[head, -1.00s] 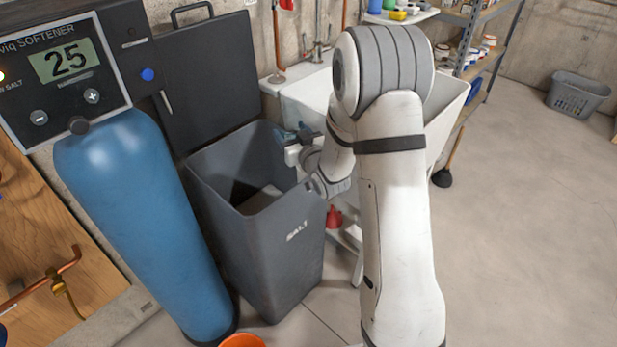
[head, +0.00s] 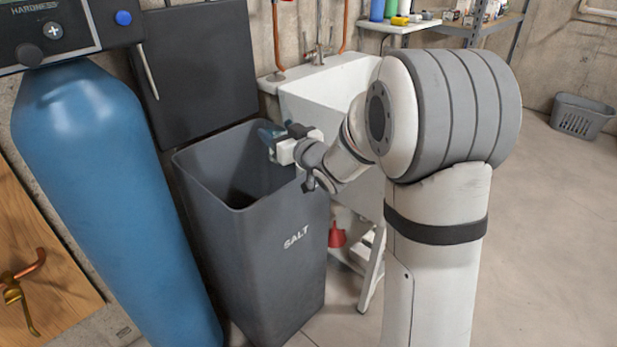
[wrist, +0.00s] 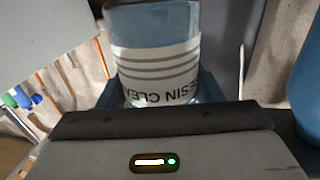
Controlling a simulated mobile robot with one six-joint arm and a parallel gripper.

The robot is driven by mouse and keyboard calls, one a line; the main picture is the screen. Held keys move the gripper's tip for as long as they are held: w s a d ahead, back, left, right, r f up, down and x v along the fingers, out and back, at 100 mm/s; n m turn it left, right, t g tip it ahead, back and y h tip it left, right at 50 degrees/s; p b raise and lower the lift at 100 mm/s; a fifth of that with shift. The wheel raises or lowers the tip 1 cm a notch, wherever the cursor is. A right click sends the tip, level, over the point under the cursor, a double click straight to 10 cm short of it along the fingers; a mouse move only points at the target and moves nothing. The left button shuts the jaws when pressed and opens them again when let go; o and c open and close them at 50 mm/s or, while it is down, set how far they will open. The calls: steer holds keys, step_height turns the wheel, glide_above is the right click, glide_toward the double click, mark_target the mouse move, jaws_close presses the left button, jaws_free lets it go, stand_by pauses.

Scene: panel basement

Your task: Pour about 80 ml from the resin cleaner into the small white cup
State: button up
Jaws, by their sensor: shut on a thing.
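My gripper (head: 270,137) is over the right part of the open salt bin's mouth in the head view. It is shut on the resin cleaner (wrist: 155,62), a clear bottle with bluish contents and a white, grey-striped label. The label reads upside down between my blue fingers in the wrist view. The bottle's top and far end are outside the wrist view, and in the head view I cannot clearly tell bottle from fingers. I do not see the small white cup in either view.
The dark grey salt bin (head: 262,262) stands beside the blue softener tank (head: 110,190). A white sink (head: 325,95) is behind my arm. A shelf (head: 400,25) with several bottles is at the back.

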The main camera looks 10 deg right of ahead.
steer(key=shift+s+a+f+b, duration=0.15)
steer(key=shift+s+f+b, duration=0.75)
steer(key=shift+b, duration=2.4)
steer(key=shift+s+f+b, duration=0.15)
steer(key=shift+s+b, duration=0.1)
steer(key=shift+b, duration=0.85)
steer(key=shift+s+r+p, duration=0.1)
steer(key=shift+r+p, duration=0.2)
steer(key=shift+p, duration=0.3)
